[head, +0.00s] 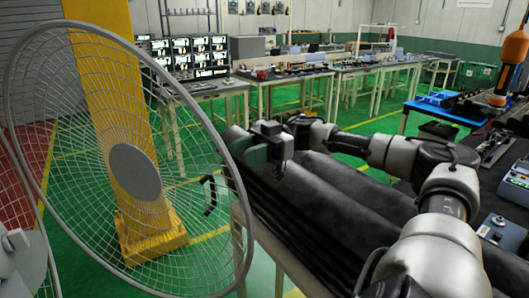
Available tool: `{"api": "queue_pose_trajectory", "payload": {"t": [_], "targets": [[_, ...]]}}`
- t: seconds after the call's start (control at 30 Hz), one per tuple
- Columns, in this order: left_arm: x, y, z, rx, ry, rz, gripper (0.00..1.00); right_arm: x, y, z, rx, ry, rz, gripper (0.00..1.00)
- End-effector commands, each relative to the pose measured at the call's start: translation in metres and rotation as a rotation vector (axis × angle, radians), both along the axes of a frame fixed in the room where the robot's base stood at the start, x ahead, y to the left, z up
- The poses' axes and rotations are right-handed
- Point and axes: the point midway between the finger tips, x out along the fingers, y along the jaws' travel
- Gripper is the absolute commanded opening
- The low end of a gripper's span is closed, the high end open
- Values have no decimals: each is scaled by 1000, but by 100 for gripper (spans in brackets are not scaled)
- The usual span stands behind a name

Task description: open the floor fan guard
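The floor fan's guard (135,172) is a large round grey wire grille with a solid grey disc at its centre. It fills the left of the head view and stands swung out at an angle from the fan body (18,255), which shows only partly at the lower left edge. A dark clip-like handle (209,194) is on the guard's right side. My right gripper (262,148) is just beyond the guard's right rim in the picture, seemingly apart from it. Its fingers are too small and dark to tell whether they are open. My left gripper is not in view.
A yellow column (112,110) stands behind the guard. A bench with a dark padded cover (320,215) lies below my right arm. Workbenches with tools (300,72) line the back.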

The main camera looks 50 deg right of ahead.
Motion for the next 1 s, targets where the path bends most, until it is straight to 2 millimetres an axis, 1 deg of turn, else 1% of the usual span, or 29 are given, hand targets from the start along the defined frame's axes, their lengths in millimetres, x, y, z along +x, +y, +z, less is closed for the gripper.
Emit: {"api": "queue_pose_trajectory", "payload": {"t": [0.03, 0.1, 0.4, 0.77, 0.87, 1.0], "targets": [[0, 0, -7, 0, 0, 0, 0, -6, -2, -1, -8, 5, 0, 38], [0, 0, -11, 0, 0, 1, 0, -11, -4, 3, -7, 5, -1, 38], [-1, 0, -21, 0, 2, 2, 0, -33, -12, 21, -2, 0, 0, 38], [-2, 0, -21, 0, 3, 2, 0, -37, -14, 24, 2, -1, -2, 38], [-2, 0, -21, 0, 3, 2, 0, -37, -14, 24, 2, -1, -2, 26], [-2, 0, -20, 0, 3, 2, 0, -37, -14, 25, 1, -1, -2, 4]]}}
